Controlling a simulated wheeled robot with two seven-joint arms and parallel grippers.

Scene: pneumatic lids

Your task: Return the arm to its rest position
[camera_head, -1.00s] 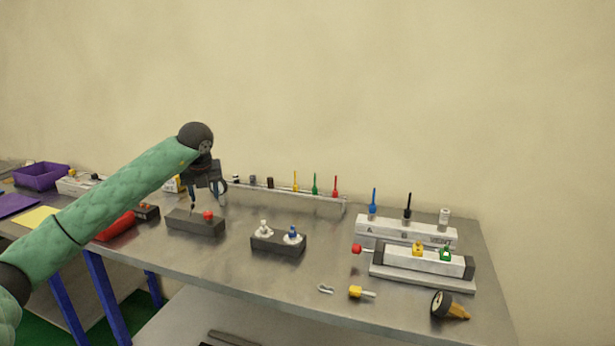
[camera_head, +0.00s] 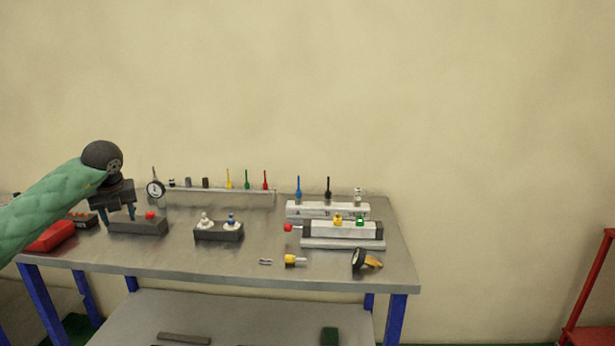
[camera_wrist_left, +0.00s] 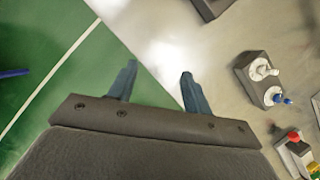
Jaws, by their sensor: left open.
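My left arm (camera_head: 45,207) comes in from the left in the head view. Its gripper (camera_head: 118,214) points down at the left part of the metal table (camera_head: 255,255), beside a dark block with a red cap (camera_head: 138,226). In the left wrist view the two fingers (camera_wrist_left: 155,88) are spread apart with nothing between them. Below them show the table edge and the green floor (camera_wrist_left: 60,75). My right gripper is in neither view.
A dark block with white and blue fittings (camera_head: 218,234), a white cylinder unit (camera_head: 342,230), a yellow-and-black part (camera_head: 366,262) and a red case (camera_head: 50,237) stand on the table. A rail with coloured pins (camera_head: 225,197) runs along the back. A red frame (camera_head: 590,290) stands far right.

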